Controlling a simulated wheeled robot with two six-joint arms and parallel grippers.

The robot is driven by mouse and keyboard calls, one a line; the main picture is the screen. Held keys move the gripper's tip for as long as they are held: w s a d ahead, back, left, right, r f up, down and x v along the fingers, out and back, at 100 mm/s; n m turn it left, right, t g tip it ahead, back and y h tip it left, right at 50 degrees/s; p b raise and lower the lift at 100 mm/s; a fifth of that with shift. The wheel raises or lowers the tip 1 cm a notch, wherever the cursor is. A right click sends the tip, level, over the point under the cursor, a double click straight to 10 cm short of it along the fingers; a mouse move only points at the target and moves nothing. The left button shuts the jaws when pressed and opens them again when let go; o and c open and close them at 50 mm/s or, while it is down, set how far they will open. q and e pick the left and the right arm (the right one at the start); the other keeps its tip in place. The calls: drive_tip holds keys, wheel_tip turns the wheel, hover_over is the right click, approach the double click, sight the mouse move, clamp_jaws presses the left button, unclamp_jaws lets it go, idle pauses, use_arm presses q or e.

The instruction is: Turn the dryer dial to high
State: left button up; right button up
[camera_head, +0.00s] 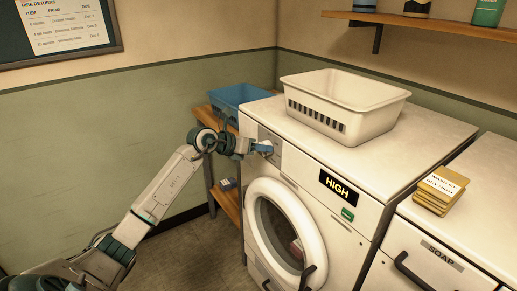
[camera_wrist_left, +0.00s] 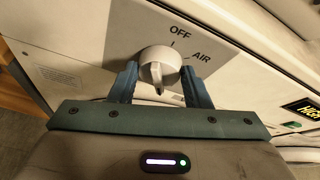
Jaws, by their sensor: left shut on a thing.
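The dryer (camera_head: 330,235) is a white machine with a round door. Its dial (camera_wrist_left: 160,62) is a white round knob on a grey panel (camera_head: 268,134), with a ridge that points down in the wrist view. The marks OFF and AIR show above and right of it; other marks are hidden. My left gripper (camera_head: 264,148) is at the panel, with its blue fingers (camera_wrist_left: 160,84) shut on the dial from both sides. In the head view the gripper mostly hides the dial. A black display (camera_head: 338,187) on the dryer reads HIGH. My right gripper is in neither view.
A white basket (camera_head: 345,118) stands on the dryer, and a blue basket (camera_head: 232,98) on a wooden shelf unit behind my arm. A soap drawer (camera_head: 440,255) and a stack of yellow cards (camera_head: 440,190) are at the right. The floor at the left is clear.

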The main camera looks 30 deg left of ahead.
use_arm(q)
drive_tip(key=shift+f, duration=0.2)
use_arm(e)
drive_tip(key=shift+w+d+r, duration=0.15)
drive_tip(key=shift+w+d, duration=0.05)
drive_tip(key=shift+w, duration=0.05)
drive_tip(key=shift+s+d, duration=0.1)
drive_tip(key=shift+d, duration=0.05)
use_arm(q)
drive_tip(key=o, duration=1)
drive_tip(key=shift+r, duration=0.1)
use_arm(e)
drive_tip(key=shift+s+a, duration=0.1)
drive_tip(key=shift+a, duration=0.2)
use_arm(q)
drive_tip(key=shift+b+v, duration=1.55)
drive_tip(key=shift+v, duration=3.85)
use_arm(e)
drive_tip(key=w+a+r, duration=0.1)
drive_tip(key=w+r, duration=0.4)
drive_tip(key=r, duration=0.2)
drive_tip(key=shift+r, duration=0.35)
